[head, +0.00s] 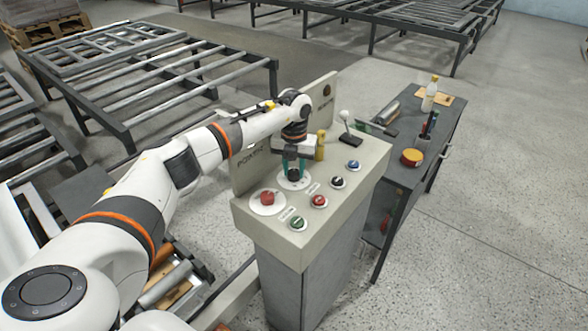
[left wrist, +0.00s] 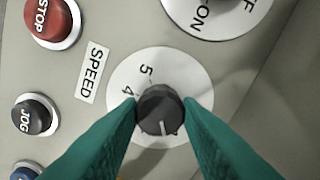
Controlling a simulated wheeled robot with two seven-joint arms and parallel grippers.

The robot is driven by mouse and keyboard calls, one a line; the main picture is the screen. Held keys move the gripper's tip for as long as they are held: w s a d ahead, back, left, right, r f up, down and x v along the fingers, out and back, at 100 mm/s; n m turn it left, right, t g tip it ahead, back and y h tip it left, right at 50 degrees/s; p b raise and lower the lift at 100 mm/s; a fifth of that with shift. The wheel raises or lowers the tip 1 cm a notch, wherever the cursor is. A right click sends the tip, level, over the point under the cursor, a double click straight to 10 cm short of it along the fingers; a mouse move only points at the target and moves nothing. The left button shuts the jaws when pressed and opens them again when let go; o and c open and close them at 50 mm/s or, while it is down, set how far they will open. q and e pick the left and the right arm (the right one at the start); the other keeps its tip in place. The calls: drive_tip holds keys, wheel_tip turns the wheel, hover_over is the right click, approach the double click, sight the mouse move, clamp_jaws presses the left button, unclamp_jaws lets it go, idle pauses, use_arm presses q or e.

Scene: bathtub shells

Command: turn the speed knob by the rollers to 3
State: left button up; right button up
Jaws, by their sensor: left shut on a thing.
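The speed knob (left wrist: 160,112) is dark and round, on a white dial plate (left wrist: 195,62) beside the SPEED label (left wrist: 92,72). My left gripper (left wrist: 160,110) has its teal fingers closed on both sides of the knob. The knob's white pointer line faces the bottom of the wrist picture, away from the visible 4 and 5. The other numbers are hidden or not readable. In the head view the left gripper (head: 293,166) reaches down onto the panel, and the dial plate (head: 294,184) shows below it. My right gripper is not in view.
The control panel (head: 262,234) also bears a large red knob (head: 267,197), a red STOP button (left wrist: 48,18), a black JOG button (left wrist: 35,115), and green and blue buttons. A dark side table (head: 428,150) stands at right. Roller frames (head: 150,80) stand behind at left.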

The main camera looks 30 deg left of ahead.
use_arm(q)
drive_tip(key=m+b, duration=0.1)
drive_tip(key=m, duration=0.2)
drive_tip(key=shift+m, duration=0.3)
drive_tip(key=m+b, duration=0.1)
drive_tip(key=m, duration=0.3)
drive_tip(key=shift+a+m+b, duration=0.1)
drive_tip(key=shift+m+b, duration=0.2)
drive_tip(key=shift+b, duration=0.05)
drive_tip(key=m+b, duration=0.1)
drive_tip(key=m, duration=0.3)
drive_tip(key=shift+w+r+m+b, duration=0.1)
drive_tip(key=shift+m+b, duration=0.2)
drive_tip(key=shift+m, duration=1.5)
drive_tip(key=o, duration=1)
